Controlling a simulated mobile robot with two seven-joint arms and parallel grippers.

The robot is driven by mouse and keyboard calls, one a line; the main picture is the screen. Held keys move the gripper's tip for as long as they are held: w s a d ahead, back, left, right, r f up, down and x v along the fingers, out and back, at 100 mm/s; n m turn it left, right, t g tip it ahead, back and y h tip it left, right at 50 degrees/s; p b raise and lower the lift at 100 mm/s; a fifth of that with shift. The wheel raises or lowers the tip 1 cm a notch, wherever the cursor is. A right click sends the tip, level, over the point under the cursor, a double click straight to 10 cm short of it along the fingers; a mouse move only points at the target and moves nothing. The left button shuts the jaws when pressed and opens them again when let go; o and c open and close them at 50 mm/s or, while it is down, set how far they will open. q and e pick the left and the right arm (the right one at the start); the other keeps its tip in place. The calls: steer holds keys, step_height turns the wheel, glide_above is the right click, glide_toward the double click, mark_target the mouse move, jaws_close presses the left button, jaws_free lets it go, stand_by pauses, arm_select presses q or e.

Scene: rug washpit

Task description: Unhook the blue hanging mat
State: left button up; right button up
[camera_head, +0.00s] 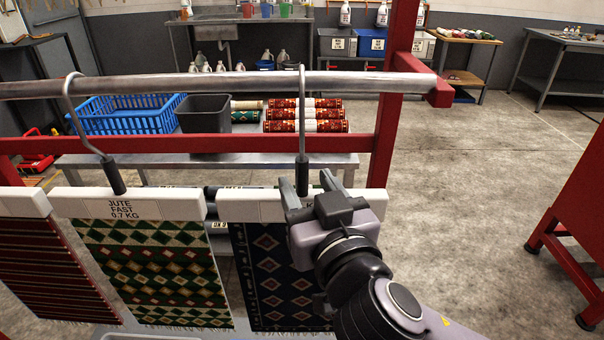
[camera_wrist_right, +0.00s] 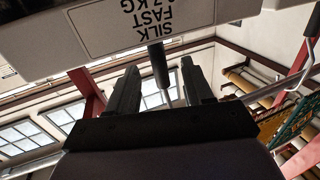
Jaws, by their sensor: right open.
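The blue hanging mat (camera_head: 268,268) is dark navy with a diamond pattern. It hangs from a white clamp bar (camera_head: 255,205), whose label reads upside down "SILK FAST" in the right wrist view (camera_wrist_right: 115,35). Its metal hook (camera_head: 302,110) goes over the grey rail (camera_head: 210,84). My right gripper (camera_head: 307,183) is open at the bar, its fingers on either side of the hook's dark lower stem. In the right wrist view, the stem (camera_wrist_right: 157,62) shows between the open fingers (camera_wrist_right: 160,85). My right wrist hides the mat's right part. My left gripper is not in view.
A green patterned mat (camera_head: 150,270) and a red striped mat (camera_head: 45,265) hang to the left. Behind the rail, a bench carries a blue basket (camera_head: 125,113), a grey bin (camera_head: 203,113) and rolled rugs (camera_head: 305,120).

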mark_target(304, 177)
steer(key=shift+x, duration=1.7)
jaws_close()
stand_by(0.3)
steer(key=shift+r, duration=0.25)
steer(key=shift+r+p, duration=1.85)
steer(key=shift+r, duration=0.25)
